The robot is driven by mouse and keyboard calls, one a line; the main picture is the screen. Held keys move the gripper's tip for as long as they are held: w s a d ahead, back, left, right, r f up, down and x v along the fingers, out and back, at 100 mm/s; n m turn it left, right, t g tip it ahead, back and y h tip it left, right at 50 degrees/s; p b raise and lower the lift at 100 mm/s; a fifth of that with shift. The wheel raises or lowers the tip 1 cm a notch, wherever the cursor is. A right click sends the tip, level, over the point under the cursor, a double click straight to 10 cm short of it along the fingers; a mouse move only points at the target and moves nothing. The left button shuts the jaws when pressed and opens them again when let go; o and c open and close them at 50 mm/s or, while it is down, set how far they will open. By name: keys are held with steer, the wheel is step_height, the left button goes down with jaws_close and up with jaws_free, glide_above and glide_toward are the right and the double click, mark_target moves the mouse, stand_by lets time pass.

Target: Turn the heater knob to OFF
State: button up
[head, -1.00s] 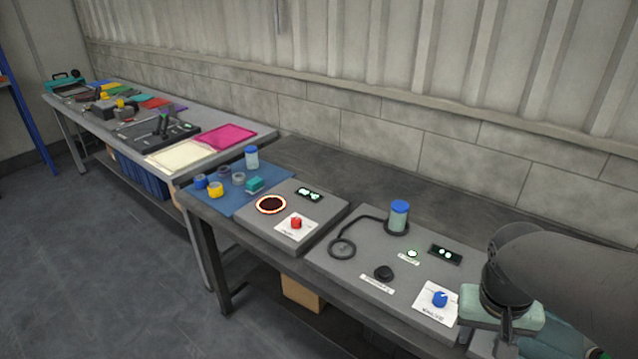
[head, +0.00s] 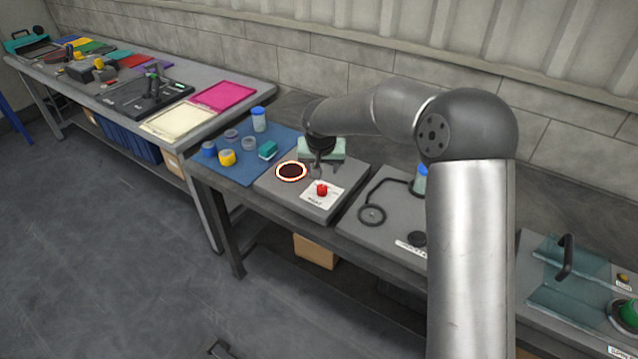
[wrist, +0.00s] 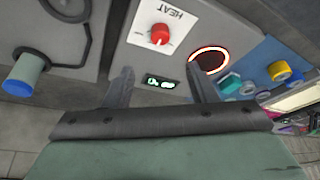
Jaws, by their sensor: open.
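The red heater knob (head: 321,189) sits on a white label plate on the grey heater panel (head: 305,203). In the wrist view the knob (wrist: 160,34) shows above the fingertips, next to the word HEAT; its setting is too small to read. The round heater ring (head: 291,171) glows orange-red to the left of the knob. My gripper (head: 318,168) is above the heater panel, behind the knob and apart from it. In the wrist view my gripper (wrist: 163,75) has its two fingers spread with nothing between them but a view of the lit display (wrist: 160,82).
A blue mat (head: 245,163) with several small jars and a teal block lies left of the heater. Right of it, another panel holds a black cable loop (head: 372,214) and a blue-capped jar, partly behind my arm. A clear cover with a black handle (head: 566,258) stands far right.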

mark_target(322, 187)
steer(key=p+x, duration=0.2)
steer(key=x, duration=1)
steer(key=shift+f, duration=0.3)
steer(key=c, duration=1)
